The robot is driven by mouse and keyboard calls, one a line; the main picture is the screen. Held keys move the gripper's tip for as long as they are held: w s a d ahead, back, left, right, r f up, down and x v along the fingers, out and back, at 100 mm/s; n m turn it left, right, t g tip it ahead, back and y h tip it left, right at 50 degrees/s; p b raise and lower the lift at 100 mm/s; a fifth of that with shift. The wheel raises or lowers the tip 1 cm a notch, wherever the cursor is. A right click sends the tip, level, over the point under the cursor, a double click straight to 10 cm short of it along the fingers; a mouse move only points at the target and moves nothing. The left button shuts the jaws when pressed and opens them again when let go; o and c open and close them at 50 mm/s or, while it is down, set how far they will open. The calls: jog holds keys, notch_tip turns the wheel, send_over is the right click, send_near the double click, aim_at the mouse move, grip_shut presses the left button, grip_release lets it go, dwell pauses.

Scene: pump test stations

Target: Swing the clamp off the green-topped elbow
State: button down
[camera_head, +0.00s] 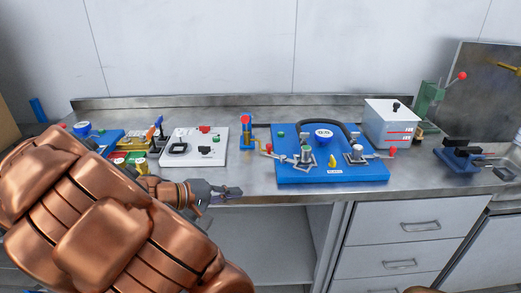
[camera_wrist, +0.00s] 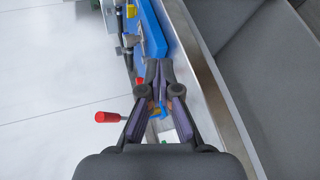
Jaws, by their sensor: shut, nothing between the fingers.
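A blue pump board (camera_head: 330,174) lies on the steel bench. On its left side stands a grey elbow (camera_head: 306,155) whose top looks greenish; the detail is small. A clamp with a red-tipped handle (camera_head: 268,148) reaches from the left to this elbow; whether it is seated over the top I cannot tell. A second red-tipped clamp handle (camera_head: 392,152) is at the right by another fitting (camera_head: 356,153). My gripper (camera_head: 238,191) is shut and empty at the bench's front edge, left of the board. In the wrist view my gripper (camera_wrist: 160,68) shows closed fingertips, with a red handle (camera_wrist: 107,117) beside it.
A white gauge box (camera_head: 195,147) and another blue board with coloured parts stand left. A blue valve post (camera_head: 246,135) stands behind my gripper. A grey-white box (camera_head: 390,124), a green press (camera_head: 430,98) and a blue vise (camera_head: 462,157) are right. Bare bench lies between the stations.

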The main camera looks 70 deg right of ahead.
aim_at(267, 147)
jog(key=w+d+h, duration=0.1)
jog(key=w+d, duration=0.1)
jog(key=d, duration=0.1)
jog(key=w+d+n+h, duration=0.1)
jog(key=w+d+h, duration=0.1)
jog(key=d, duration=0.1)
jog(key=w+d+f+n+h, duration=0.1)
jog(key=w+d+h, duration=0.1)
jog(key=d, duration=0.2)
jog(key=shift+w+d+t+p, duration=0.1)
jog(key=shift+w+t+p, duration=0.2)
jog(key=shift+t+p, duration=0.1)
jog(key=shift+w+d+f+h, duration=0.2)
jog(key=shift+w+d+h, duration=0.1)
jog(key=shift+w+d, duration=0.1)
jog(key=p+x, duration=0.3)
jog(key=x, duration=1.1)
jog(key=shift+w+f+p, duration=0.15)
jog(key=shift+p, duration=0.15)
jog(key=shift+w, duration=0.15)
